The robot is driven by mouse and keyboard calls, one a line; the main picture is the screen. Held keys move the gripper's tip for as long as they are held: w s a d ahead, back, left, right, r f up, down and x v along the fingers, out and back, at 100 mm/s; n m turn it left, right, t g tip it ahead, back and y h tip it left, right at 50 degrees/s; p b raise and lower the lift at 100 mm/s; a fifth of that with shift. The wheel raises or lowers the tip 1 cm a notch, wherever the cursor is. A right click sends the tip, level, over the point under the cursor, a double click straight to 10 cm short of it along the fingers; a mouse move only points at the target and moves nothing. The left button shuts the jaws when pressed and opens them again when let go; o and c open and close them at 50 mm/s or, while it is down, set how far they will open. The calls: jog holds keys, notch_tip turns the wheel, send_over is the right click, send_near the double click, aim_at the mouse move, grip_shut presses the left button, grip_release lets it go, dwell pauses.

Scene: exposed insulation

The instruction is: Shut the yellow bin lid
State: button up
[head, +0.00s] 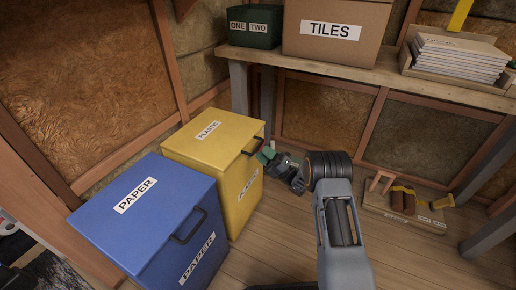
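The yellow bin (240,195), labelled PLASTIC, stands against the wall left of centre in the head view. Its yellow lid (200,148) lies flat over the top, with no clear gap visible along the edge. A dark handle (254,146) sticks out at the lid's front right. My gripper (266,154), with greenish fingertips, is close beside this handle at the bin's front. I cannot tell whether it touches the handle, and the space between the fingers is too small to make out.
A blue bin (150,215) labelled PAPER stands in front of the yellow one at left. A wooden table (300,65) bears a TILES box (325,50), a green box (255,41) and a stack of books (455,58). A low floor tray (400,216) lies at right. Open floor lies around my arm.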

jog(key=b+v, duration=0.1)
jog(key=v, duration=0.9)
dwell(0.3)
